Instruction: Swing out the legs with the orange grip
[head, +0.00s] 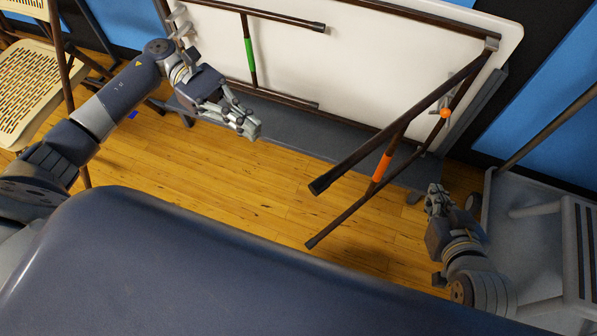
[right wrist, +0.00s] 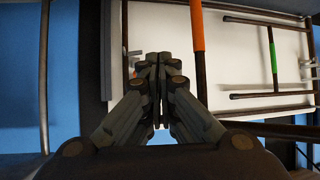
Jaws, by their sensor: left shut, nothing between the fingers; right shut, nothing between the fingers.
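A white folding table (head: 345,65) stands on its long edge, its underside facing me. The leg pair with the orange grip (head: 381,167) is at the table's right end and sticks out from the top towards me. Its orange grip also shows in the right wrist view (right wrist: 197,30). The leg pair with the green grip (head: 249,56) lies flat against the underside at the left. My left gripper (head: 250,127) is shut and empty in front of the table's left part. My right gripper (head: 434,192) is shut and empty, right of the orange grip and apart from it.
A dark blue rounded surface (head: 170,265) fills the foreground. A beige folding chair (head: 25,95) stands at the left. A grey cart (head: 530,230) is at the right, close to my right arm. Wooden floor (head: 270,190) lies open between my arms.

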